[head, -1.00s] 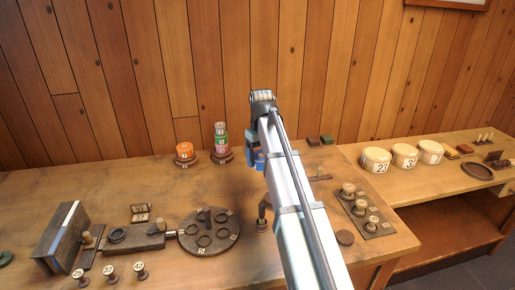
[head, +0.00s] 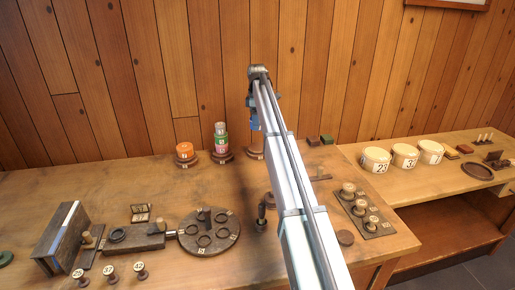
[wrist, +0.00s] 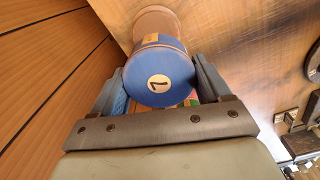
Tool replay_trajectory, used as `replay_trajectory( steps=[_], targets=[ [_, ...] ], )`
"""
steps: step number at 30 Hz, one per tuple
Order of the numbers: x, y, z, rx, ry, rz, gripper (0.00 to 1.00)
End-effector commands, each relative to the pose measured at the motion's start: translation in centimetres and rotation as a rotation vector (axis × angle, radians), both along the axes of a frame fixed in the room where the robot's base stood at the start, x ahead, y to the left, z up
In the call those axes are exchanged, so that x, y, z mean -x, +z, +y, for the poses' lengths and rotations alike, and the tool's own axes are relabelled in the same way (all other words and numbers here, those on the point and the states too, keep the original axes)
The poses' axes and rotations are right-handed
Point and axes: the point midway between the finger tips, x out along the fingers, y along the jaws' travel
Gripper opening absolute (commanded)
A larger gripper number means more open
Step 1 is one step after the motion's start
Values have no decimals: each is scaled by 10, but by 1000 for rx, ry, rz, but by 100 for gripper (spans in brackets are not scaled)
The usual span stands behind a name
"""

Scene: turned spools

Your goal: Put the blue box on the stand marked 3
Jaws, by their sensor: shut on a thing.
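The blue box, a round piece with a 7 on its end (wrist: 160,78), sits between the two fingers of my gripper (wrist: 160,85) in the wrist view. My gripper is shut on it. In the head view my gripper (head: 252,103) is raised above the back of the bench, with blue showing at its lower end. A brown turned stand (head: 257,153) shows partly behind my arm, below the gripper. A wooden round piece (wrist: 155,22) shows beyond the box in the wrist view. I cannot read a number on that stand.
Left of it, one stand bears an orange box (head: 184,149) and another a stack with green and pink boxes (head: 221,141). A round dark rack (head: 209,232) and small numbered spools stand nearer. White numbered tubs (head: 376,160) are on the right bench.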

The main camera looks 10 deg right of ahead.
Motion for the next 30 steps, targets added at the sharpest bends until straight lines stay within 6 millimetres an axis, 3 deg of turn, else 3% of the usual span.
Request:
replay_trajectory(
  steps=[8, 18, 30],
  targets=[
    [-8, -5, -1, 0, 100, 1, 46],
    [-6, -54, 0, 0, 100, 2, 46],
    [-7, -92, 0, 0, 99, 1, 46]
  ],
)
